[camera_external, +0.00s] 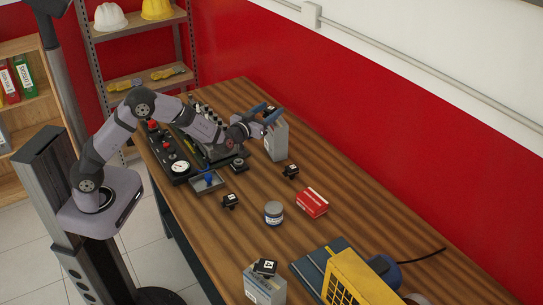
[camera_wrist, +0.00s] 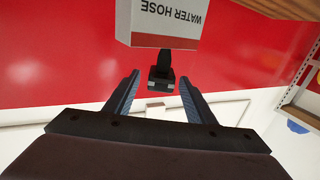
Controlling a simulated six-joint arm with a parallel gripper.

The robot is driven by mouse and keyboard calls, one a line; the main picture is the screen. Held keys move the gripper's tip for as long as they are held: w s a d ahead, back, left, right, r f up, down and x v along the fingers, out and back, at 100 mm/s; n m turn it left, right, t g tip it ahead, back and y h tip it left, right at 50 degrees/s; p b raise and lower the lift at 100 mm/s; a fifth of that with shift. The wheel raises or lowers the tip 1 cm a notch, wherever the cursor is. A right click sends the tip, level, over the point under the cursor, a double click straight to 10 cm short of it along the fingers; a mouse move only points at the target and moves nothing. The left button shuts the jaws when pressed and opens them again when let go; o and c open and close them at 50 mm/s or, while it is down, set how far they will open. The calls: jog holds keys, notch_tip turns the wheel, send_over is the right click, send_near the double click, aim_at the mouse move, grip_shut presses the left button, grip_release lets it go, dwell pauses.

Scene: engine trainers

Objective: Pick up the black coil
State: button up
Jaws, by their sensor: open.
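My gripper (camera_external: 265,113) is at the far end of the wooden table, at the top of a white box (camera_external: 277,142). In the wrist view the box (camera_wrist: 165,22) appears upside down and is marked WATER HOSE. A black coil-like part (camera_wrist: 161,75) sits on its top face, seen in the gap between my two open fingers (camera_wrist: 159,79). In the external view this part (camera_external: 268,110) is partly hidden by the fingers. No grasp shows. Similar black parts lie on the table (camera_external: 290,172), (camera_external: 230,201), and one sits on a front box (camera_external: 265,267).
A black panel with a gauge (camera_external: 180,168) lies under my arm. A small tray (camera_external: 207,181), a grey can (camera_external: 273,213) and a red box (camera_external: 312,202) stand mid-table. The red wall (camera_external: 350,120) runs along the far side.

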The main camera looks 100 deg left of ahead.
aim_at(274, 107)
jog(key=shift+w+a+r+p, duration=0.1)
jog(key=shift+w+a+p, duration=0.05)
jog(key=shift+a+p, duration=0.25)
jog(key=shift+p+x, duration=0.85)
jog(key=shift+x, duration=1.35)
jog(key=shift+c, duration=0.3)
jog(key=c, duration=1)
grip_shut()
